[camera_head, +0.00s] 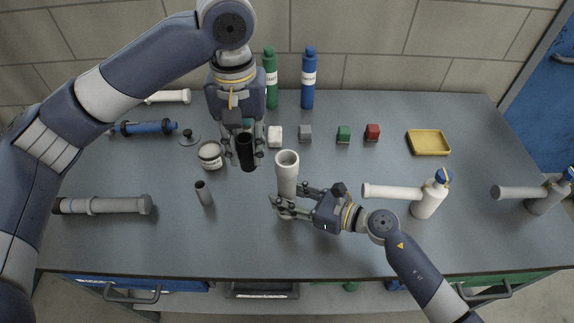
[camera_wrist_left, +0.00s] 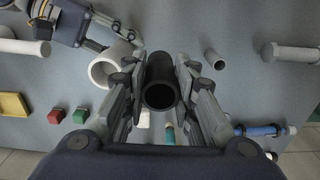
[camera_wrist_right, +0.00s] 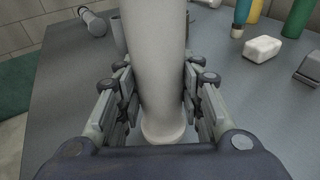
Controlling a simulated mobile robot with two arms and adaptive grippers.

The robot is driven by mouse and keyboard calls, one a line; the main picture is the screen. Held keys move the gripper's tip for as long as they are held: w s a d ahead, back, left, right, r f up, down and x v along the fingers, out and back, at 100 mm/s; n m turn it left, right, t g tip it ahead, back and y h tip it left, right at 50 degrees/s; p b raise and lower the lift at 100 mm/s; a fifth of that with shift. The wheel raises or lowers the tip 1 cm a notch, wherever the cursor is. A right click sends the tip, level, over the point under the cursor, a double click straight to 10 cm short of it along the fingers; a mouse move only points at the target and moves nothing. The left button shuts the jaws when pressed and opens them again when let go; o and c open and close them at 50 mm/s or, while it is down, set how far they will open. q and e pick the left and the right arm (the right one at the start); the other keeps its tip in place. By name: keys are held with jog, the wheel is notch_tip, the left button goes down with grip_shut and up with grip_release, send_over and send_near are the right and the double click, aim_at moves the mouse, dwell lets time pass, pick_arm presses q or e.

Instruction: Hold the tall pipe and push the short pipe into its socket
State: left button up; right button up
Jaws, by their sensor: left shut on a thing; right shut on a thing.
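The tall pipe (camera_head: 287,172) is white and stands upright on the table, its wide open socket facing up. My right gripper (camera_head: 287,205) is shut on it low down; the right wrist view shows its shaft (camera_wrist_right: 155,70) between the fingers. The short pipe (camera_head: 246,155) is black and hollow. My left gripper (camera_head: 244,150) is shut on it and holds it left of the white pipe, apart from the socket. In the left wrist view the black pipe's open end (camera_wrist_left: 160,95) lies between the fingers, beside the white socket (camera_wrist_left: 103,72).
A small grey pipe (camera_head: 203,194) and a white jar (camera_head: 210,155) stand left of the black pipe. Small blocks (camera_head: 344,133), a yellow tray (camera_head: 429,142) and green and blue bottles (camera_head: 308,80) are farther back. The front left-centre table is clear.

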pick_arm(q)
notch_tip(320, 180, up, 6)
send_over(288, 156)
jog(key=s, duration=0.2)
notch_tip(288, 156, down, 9)
jog(key=shift+a+f, duration=0.1)
jog(key=shift+f, duration=0.1)
pick_arm(e)
jog(key=shift+s, duration=0.1)
pick_arm(q)
jog(key=shift+f, duration=0.1)
jog(key=shift+s+a+f, duration=0.15)
jog(key=shift+s+f, duration=0.1)
jog(key=shift+f, duration=0.45)
pick_arm(e)
jog(key=shift+s+a+r, duration=0.15)
jog(key=shift+s+a, duration=0.05)
jog(key=shift+s, duration=0.05)
pick_arm(q)
jog(key=o, duration=0.9)
jog(key=shift+o, duration=0.2)
jog(key=shift+w+d+f, duration=0.1)
jog(key=shift+w+d, duration=0.05)
jog(key=shift+d, duration=0.05)
pick_arm(e)
jog(key=shift+d, duration=0.1)
